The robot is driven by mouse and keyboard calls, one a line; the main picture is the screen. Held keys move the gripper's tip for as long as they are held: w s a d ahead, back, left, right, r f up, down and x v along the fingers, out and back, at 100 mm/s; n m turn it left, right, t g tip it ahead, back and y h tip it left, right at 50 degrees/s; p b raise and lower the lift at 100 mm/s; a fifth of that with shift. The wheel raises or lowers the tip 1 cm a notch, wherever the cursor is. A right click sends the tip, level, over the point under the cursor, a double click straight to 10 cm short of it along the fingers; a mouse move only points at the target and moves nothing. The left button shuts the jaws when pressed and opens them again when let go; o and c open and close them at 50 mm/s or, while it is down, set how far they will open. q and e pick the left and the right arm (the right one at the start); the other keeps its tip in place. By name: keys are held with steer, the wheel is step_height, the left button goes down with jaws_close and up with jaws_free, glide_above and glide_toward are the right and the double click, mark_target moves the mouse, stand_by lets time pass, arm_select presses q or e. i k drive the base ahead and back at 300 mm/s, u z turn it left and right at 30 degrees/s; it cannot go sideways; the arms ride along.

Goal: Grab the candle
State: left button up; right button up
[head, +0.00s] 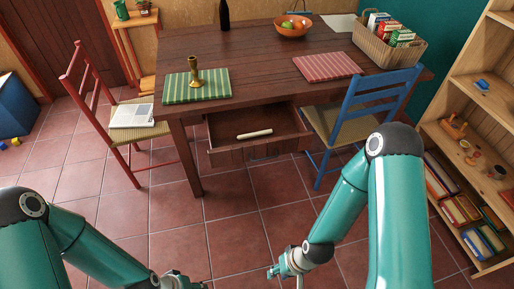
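The candle (255,134) is a short cream stick lying in the open drawer (225,129) under the front edge of the wooden table (240,47). My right gripper (272,272) is low at the bottom of the head view, in front of and below the drawer, well apart from the candle. Its fingers are small here and I cannot tell if they are open. My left gripper (180,281) is at the bottom edge, partly cut off, also away from the drawer. A brass candlestick (195,74) stands upright on the green striped mat (213,90).
A red chair (81,66) stands left of the drawer and a blue chair (380,92) stands right of it. A basket of boxes (375,48) and an orange bowl (293,31) are on the table. A shelf (462,137) is at right. The tiled floor before the drawer is clear.

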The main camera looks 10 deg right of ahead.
mark_target(265, 133)
steer(key=z, duration=0.3)
steer(key=i, duration=0.95)
steer(key=u, duration=1)
steer(key=k, duration=1.05)
steer(key=z, duration=0.15)
steer(key=i, duration=0.75)
